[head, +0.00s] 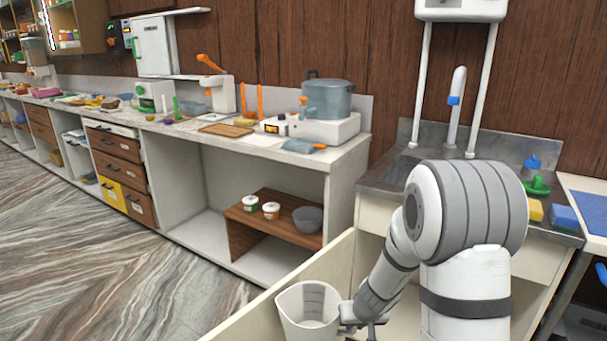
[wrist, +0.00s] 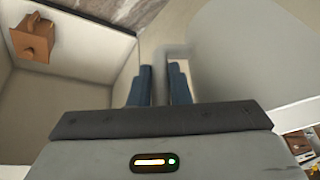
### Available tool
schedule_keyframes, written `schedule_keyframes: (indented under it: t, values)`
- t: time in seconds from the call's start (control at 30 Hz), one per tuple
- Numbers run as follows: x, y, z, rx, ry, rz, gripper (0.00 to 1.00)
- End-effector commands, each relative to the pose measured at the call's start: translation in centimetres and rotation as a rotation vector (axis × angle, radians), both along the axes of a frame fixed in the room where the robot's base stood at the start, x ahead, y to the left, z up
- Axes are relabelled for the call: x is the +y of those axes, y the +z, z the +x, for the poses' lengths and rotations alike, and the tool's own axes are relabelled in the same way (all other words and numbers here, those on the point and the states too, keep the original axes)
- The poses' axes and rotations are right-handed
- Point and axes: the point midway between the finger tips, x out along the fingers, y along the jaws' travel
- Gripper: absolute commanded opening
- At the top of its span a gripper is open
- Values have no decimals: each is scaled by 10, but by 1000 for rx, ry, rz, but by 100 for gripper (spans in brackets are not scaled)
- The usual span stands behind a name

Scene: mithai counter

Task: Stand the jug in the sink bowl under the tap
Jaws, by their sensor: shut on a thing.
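The jug (head: 308,310) is a translucent white measuring jug with marks on its inner wall. It is upright, low in front of the sink unit, at the bottom of the head view. My gripper (head: 358,318) is shut on its handle, at the jug's right. In the wrist view the blue fingertips of my gripper (wrist: 166,86) close around the pale handle, and the jug (wrist: 240,55) fills the right side. The tap (head: 456,105), white with a blue band, rises at the back of the steel sink top (head: 390,172). My arm hides the sink bowl.
A sponge (head: 563,217) and a green-and-blue item (head: 535,178) sit right of the sink. The counter (head: 345,152) to the left holds a scale with a pot (head: 327,98). Below it, a wooden shelf (head: 280,228) bears small tubs. Open floor (head: 100,285) lies at left.

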Motion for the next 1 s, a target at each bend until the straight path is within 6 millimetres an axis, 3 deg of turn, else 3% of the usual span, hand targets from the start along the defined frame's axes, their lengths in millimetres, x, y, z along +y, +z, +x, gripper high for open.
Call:
schedule_keyframes:
  t: [0.03,0.23,0.7,1.0]
  values:
    - [-1,21,-1,1,-3,0,0]
    - [-4,54,-4,2,-12,1,0]
    - [-13,107,-15,2,-30,0,0]
    - [-16,121,-20,2,-32,0,0]
